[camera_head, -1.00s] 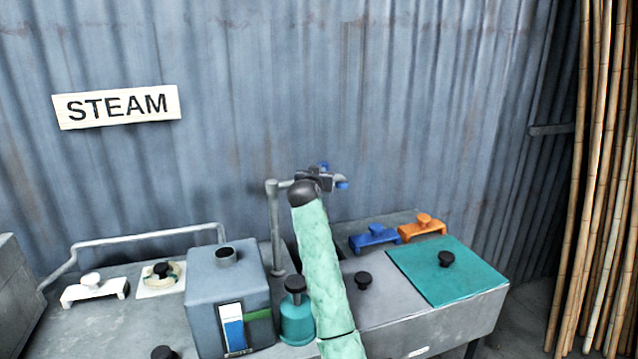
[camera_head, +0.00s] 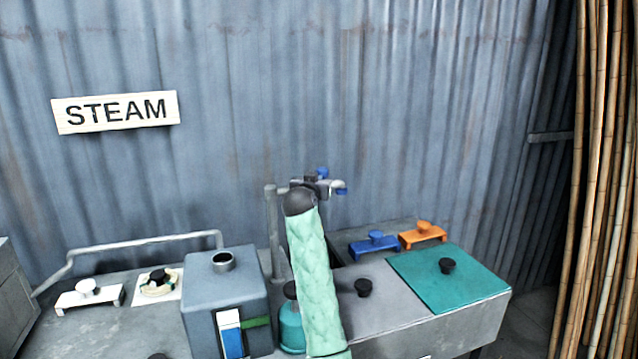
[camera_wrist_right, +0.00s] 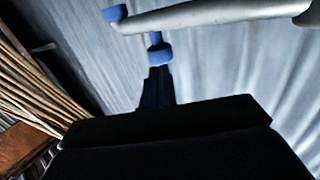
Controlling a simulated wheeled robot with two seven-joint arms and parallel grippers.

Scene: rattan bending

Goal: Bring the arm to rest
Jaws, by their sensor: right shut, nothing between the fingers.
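My right gripper (camera_head: 311,179) is at the far side of the bench, beyond the dark wrist of my green-sleeved arm. It is shut and empty, and its dark fingers (camera_wrist_right: 156,90) show small in the right wrist view. It overlaps a grey pipe with blue end pieces (camera_head: 341,189) in the head view; I cannot tell whether they touch. In the right wrist view the pipe (camera_wrist_right: 215,16) crosses the top, with a blue piece (camera_wrist_right: 160,54) just beyond the fingers. My left gripper is not in view.
A grey box (camera_head: 225,290) and a teal canister (camera_head: 291,330) stand left of my arm. A teal lid (camera_head: 465,285), a blue bracket (camera_head: 373,243) and an orange bracket (camera_head: 422,235) lie right. Bamboo poles (camera_head: 600,180) stand far right. The corrugated wall is behind.

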